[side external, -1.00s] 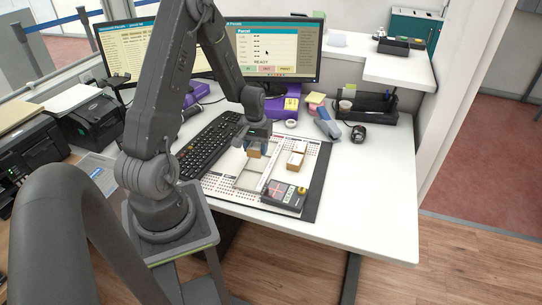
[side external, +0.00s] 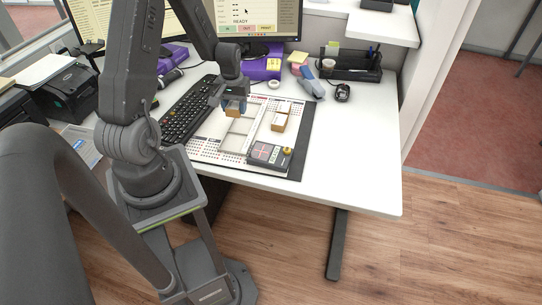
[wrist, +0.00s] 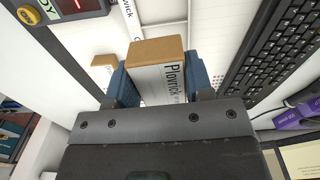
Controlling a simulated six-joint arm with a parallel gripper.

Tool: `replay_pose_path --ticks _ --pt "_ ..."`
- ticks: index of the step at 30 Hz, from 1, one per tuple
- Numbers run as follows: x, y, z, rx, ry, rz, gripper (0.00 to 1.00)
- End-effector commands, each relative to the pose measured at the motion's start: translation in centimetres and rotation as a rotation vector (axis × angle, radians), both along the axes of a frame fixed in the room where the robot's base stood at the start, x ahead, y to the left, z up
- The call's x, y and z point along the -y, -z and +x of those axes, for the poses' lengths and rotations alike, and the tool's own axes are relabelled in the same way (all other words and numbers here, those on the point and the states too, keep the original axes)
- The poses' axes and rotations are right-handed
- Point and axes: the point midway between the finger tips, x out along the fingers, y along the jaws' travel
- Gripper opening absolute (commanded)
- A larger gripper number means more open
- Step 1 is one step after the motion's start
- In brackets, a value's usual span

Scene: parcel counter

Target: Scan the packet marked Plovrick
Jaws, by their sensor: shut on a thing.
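My gripper (side external: 234,105) is shut on a small brown box with a white face, the Plovrick packet (side external: 233,113). In the wrist view the word Plovrick shows on the packet (wrist: 159,80), between the blue fingers of my gripper (wrist: 160,86). The packet is at the back end of a pale open frame (side external: 240,133) on the white perforated board; I cannot tell whether it touches it. The monitor (side external: 252,20) reads READY.
Two other small packets (side external: 280,120) lie right of the frame. A black keyboard (side external: 188,112) is on the left. A blue-grey handheld tool (side external: 312,86), a dark round object (side external: 342,92) and an organiser (side external: 350,66) stand behind. The desk's right side (side external: 355,150) is clear.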

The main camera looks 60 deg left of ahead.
Motion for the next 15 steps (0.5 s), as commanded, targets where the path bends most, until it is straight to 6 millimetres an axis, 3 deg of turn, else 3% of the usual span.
replay_pose_path --ticks 5,15 --pt "1.6 -0.7 0.7 0.001 0.017 0.002 0.22" --pt "10.6 -4.0 2.6 0.002 0.09 0.001 0.22"
